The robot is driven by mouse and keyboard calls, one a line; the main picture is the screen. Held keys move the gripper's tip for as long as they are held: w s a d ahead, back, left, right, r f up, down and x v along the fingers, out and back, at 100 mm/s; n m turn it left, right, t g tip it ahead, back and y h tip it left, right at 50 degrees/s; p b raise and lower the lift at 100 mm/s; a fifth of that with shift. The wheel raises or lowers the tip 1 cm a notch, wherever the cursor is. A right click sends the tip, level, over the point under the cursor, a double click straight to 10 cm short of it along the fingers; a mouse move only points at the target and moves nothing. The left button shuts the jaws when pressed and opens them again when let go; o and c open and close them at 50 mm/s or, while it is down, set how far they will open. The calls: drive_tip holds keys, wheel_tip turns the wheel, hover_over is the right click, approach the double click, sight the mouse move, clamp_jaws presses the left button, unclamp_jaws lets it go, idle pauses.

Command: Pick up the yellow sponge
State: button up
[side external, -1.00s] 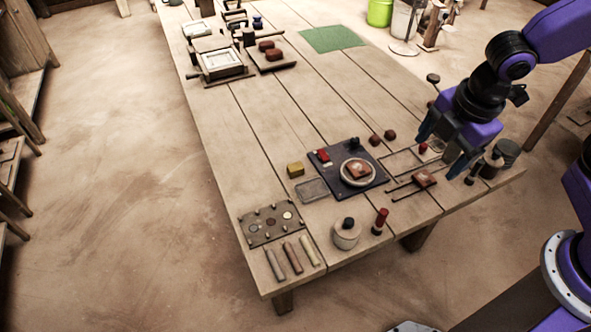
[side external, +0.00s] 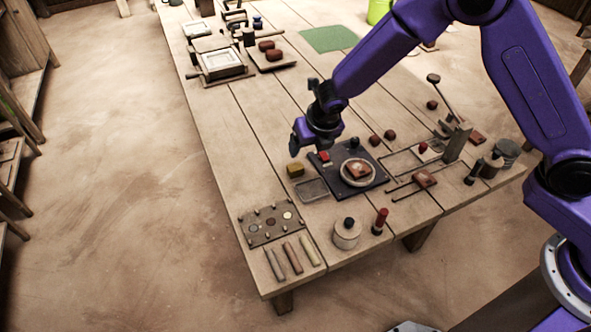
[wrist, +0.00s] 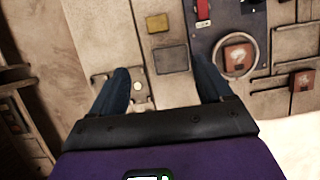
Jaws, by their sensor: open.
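The yellow sponge (side external: 295,170) is a small block on the wooden table, left of the dark blue board. In the wrist view it shows (wrist: 157,23) near the top centre, ahead of my fingers. My gripper (side external: 296,148) is just above and behind the sponge in the side view, apart from it. In the wrist view my gripper (wrist: 160,84) has its two fingers spread wide with nothing between them but table and part of a plate.
A shallow grey tray (side external: 312,190) lies close to the sponge. The dark blue board (side external: 333,179) carries a red piece and a round pale ring (side external: 345,178) around a reddish tile. An upright grey block (side external: 457,143) stands at right.

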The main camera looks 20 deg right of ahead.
approach(297, 168)
wheel_tip(297, 168, down, 3)
drive_tip(key=shift+w+d+f, duration=0.15)
drive_tip(key=shift+w+x, duration=0.2)
drive_tip(key=shift+x, duration=1.3)
drive_tip(key=shift+w+x, duration=0.2)
drive_tip(key=shift+x, duration=1.25)
drive_tip(key=shift+a, duration=0.2)
drive_tip(key=c, duration=1.1)
